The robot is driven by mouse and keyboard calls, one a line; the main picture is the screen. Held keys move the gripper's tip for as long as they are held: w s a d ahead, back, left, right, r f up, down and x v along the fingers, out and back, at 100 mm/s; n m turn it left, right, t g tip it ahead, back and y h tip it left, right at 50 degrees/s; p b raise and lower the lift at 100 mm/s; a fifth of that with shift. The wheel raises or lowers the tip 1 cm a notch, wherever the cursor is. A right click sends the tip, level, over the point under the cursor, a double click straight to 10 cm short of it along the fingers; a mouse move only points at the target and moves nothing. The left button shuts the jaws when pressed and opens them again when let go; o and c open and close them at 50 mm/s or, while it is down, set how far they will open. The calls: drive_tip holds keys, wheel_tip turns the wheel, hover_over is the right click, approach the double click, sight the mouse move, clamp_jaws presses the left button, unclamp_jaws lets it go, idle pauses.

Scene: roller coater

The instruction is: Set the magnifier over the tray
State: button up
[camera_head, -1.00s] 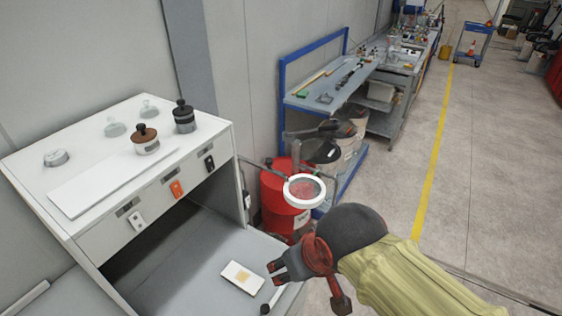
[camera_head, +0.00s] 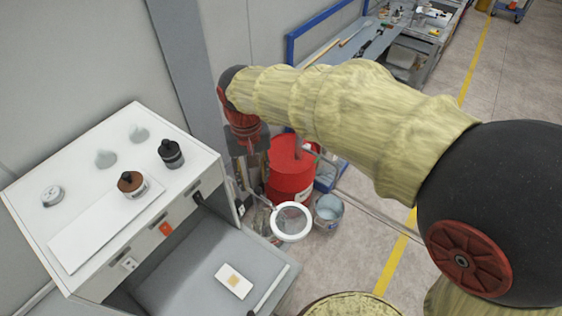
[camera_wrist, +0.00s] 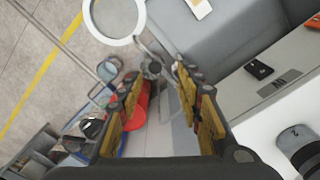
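The magnifier (camera_head: 291,221) is a white ring with a clear lens on a thin jointed arm beside the cabinet. Its lens hangs to the right of the grey tray (camera_head: 190,272), not over it. A white card with a yellowish square (camera_head: 233,281) lies on the tray. My gripper (camera_head: 247,180) points down above the magnifier's arm, behind the lens. In the wrist view, my gripper (camera_wrist: 158,75) is open, with a joint of the magnifier's arm (camera_wrist: 152,69) between or just beyond the fingertips. Contact is unclear. The magnifier's ring (camera_wrist: 113,40) shows at the top.
The white cabinet (camera_head: 95,190) carries a brown-topped bottle (camera_head: 132,185), a black bottle (camera_head: 171,154) and glassware. A red drum (camera_head: 291,172) and a bucket (camera_head: 328,212) stand behind the magnifier. A blue-framed workbench (camera_head: 345,45) is farther back. Open floor lies to the right.

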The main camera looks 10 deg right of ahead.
sight(258, 189)
drive_tip(key=shift+w+d+r+m, duration=0.2)
drive_tip(key=shift+w+r+m, duration=0.1)
drive_tip(key=shift+w+r, duration=0.3)
drive_tip(key=shift+d+r, duration=0.1)
drive_tip(key=shift+d, duration=0.15)
drive_tip(key=shift+s+a+f+m, duration=0.1)
drive_tip(key=shift+s+f+m, duration=0.1)
drive_tip(key=shift+m, duration=0.1)
drive_tip(key=shift+f, duration=0.4)
wheel_tip(258, 189, down, 7)
drive_tip(key=shift+r+p, duration=0.2)
drive_tip(key=shift+p, duration=0.15)
drive_tip(key=shift+c, duration=1.4)
clamp_jaws()
